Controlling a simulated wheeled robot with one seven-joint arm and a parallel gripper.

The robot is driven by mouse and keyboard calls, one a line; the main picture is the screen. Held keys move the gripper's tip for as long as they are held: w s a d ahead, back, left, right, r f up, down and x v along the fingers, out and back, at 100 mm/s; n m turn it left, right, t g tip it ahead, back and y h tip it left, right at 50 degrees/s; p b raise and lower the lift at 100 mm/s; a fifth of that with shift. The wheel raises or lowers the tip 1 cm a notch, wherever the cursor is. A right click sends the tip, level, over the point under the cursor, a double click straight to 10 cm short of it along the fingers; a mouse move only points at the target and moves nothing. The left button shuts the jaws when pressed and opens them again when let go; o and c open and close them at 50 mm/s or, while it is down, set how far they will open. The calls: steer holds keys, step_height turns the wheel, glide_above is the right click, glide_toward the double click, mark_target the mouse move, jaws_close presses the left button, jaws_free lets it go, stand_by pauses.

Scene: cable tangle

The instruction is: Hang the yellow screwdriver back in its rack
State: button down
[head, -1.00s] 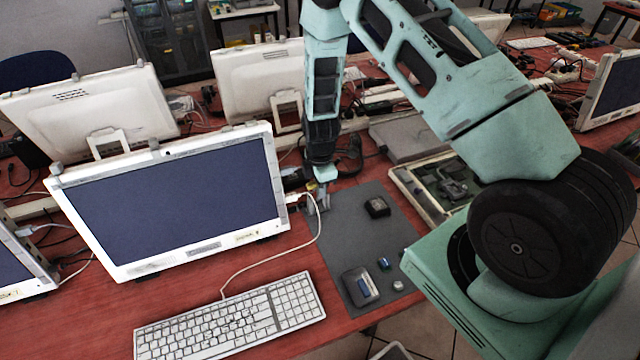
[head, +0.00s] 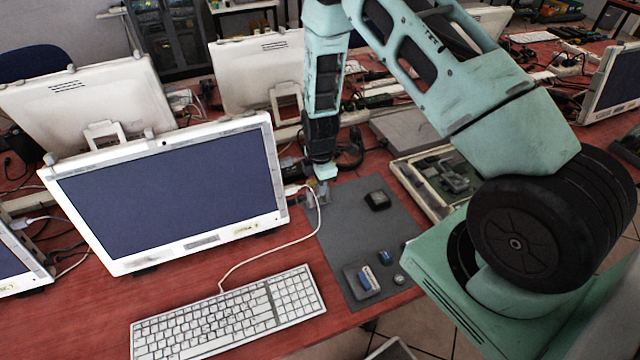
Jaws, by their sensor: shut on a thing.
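My gripper (head: 319,191) points down over the far left part of the grey mat, just right of the monitor's edge. It is small in the head view and partly behind the white cable. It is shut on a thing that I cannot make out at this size. I cannot make out the yellow screwdriver or its rack with certainty anywhere in view.
A monitor (head: 170,195) and keyboard (head: 228,312) stand left of the grey mat (head: 345,228). A white cable (head: 262,251) loops beside my gripper. The mat carries a black box (head: 377,200) and a tray with a blue block (head: 368,279). An open case (head: 418,190) lies right.

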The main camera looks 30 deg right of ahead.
steer(key=shift+f+b, duration=0.55)
steer(key=shift+f, duration=0.1)
stand_by(0.4)
steer(key=c, duration=1.3)
jaws_free()
step_height(320, 180, up, 17)
steer(key=b, duration=0.2)
steer(key=shift+r+b, duration=0.2)
steer(key=shift+b, duration=0.2)
steer(key=shift+r, duration=0.15)
step_height(320, 180, up, 6)
steer(key=p, duration=0.4)
steer(key=shift+p, duration=0.4)
